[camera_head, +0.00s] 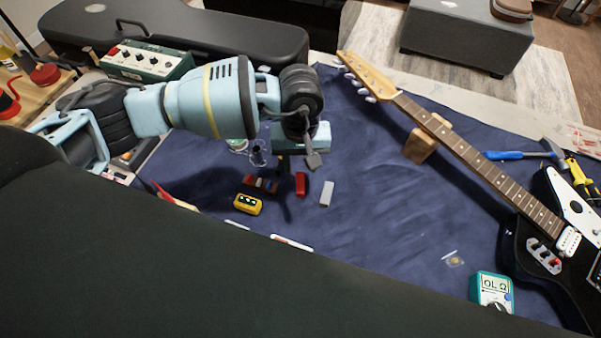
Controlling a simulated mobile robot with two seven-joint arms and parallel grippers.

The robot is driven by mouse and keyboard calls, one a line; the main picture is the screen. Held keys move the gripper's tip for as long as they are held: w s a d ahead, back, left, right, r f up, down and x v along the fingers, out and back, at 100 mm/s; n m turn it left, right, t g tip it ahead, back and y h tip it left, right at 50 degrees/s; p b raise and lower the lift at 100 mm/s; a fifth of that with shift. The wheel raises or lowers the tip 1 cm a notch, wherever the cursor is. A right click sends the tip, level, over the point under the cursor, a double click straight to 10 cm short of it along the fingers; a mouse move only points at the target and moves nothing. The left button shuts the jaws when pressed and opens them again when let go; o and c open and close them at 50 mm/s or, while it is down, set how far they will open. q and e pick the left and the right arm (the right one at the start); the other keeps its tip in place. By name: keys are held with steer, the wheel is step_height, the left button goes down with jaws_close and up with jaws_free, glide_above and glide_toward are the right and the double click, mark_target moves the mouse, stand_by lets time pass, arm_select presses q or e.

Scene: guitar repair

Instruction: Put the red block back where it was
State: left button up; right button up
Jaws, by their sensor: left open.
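A small red block (301,184) stands on the dark blue cloth near the middle of the camera_head view. A grey block (326,194) is just right of it, with a small gap between them. My left arm comes in from the left, and its gripper (298,163) hangs above and slightly behind the red block. The gripper is open, and I see nothing held in it. Its fingers are partly hidden by the wrist. My right gripper does not show.
A yellow device (248,204) and a dark red-and-blue item (262,185) lie left of the blocks. A guitar (480,160) rests on a wooden neck support (420,147) at right. The cloth (380,220) right of the blocks is clear.

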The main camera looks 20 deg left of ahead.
arm_select(q)
steer(key=shift+w+r, duration=0.1)
steer(key=shift+r, duration=2.4)
